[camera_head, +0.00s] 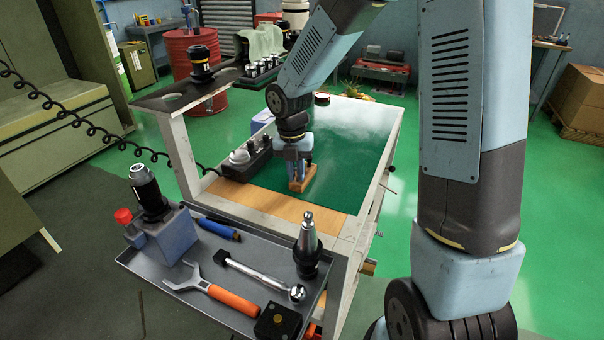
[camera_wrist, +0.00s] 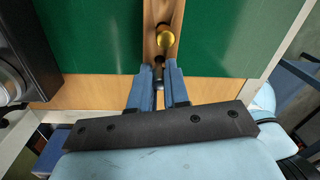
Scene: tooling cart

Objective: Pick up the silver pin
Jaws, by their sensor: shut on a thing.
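My gripper (camera_wrist: 158,73) is shut on a slim, dark silver pin (camera_wrist: 158,82), which shows between the two blue fingers in the wrist view. The pin is at the near end of a wooden block (camera_wrist: 150,42); I cannot tell whether its lower end is still in the block. A round brass pin (camera_wrist: 165,39) stands in the block just beyond my fingertips. In the head view my gripper (camera_head: 300,170) points down at the wooden block (camera_head: 303,181) on the cart's green top, and the silver pin is too small to make out.
A dark holder with silver fittings (camera_head: 244,158) stands left of my gripper. The cart's green mat (camera_head: 345,135) is mostly clear to the right. A grey tray (camera_head: 215,312) in front holds a wrench (camera_head: 228,296), a ratchet (camera_head: 258,276) and a tapered tool holder (camera_head: 307,246).

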